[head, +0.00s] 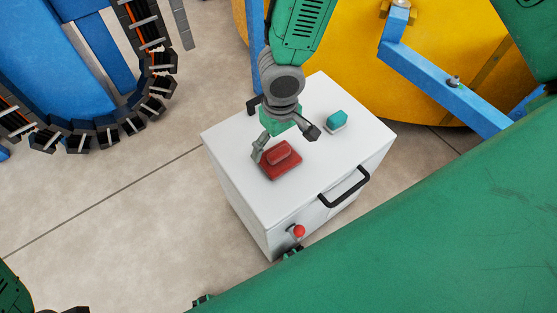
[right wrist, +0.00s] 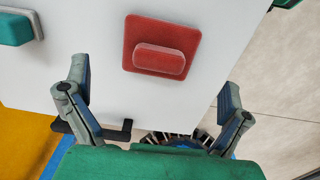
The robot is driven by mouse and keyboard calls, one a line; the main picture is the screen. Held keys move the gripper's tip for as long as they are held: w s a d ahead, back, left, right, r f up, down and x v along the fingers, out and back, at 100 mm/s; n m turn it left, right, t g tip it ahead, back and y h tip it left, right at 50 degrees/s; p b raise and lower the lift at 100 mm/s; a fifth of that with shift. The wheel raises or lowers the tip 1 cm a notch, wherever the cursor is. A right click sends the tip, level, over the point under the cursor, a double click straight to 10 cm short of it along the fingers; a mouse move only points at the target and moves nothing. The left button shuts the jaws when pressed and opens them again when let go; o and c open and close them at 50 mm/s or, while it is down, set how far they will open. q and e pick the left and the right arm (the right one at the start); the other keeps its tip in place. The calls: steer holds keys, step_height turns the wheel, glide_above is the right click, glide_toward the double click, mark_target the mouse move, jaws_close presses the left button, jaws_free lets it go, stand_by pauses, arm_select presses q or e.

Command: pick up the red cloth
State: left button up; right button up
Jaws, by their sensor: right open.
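The red cloth (head: 290,168) is a flat red square with a raised rounded block on top. It lies on the white cabinet top (head: 245,135), near its left front part. It also shows in the right wrist view (right wrist: 140,35), beyond the fingertips and between their lines. My right gripper (head: 285,142) is open and empty, above and just behind the cloth. Its two fingers stand wide apart in the right wrist view (right wrist: 153,92). The gap between fingertips and cloth is hard to judge. My left gripper cannot be made out.
A teal block (head: 337,119) on a pale base sits right of the gripper on the cabinet. The cabinet has a black handle (head: 345,188) and a red knob (head: 299,231) in front. A yellow drum (head: 345,65) and blue beam (head: 445,90) stand behind.

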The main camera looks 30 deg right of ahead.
mark_target(279, 151)
steer(key=f+b, duration=0.1)
steer(key=f, duration=0.1)
steer(key=f+b, duration=0.1)
steer(key=f, duration=0.4)
steer(key=shift+w+b, duration=0.3)
steer(key=shift+b, duration=0.1)
steer(key=c, duration=1)
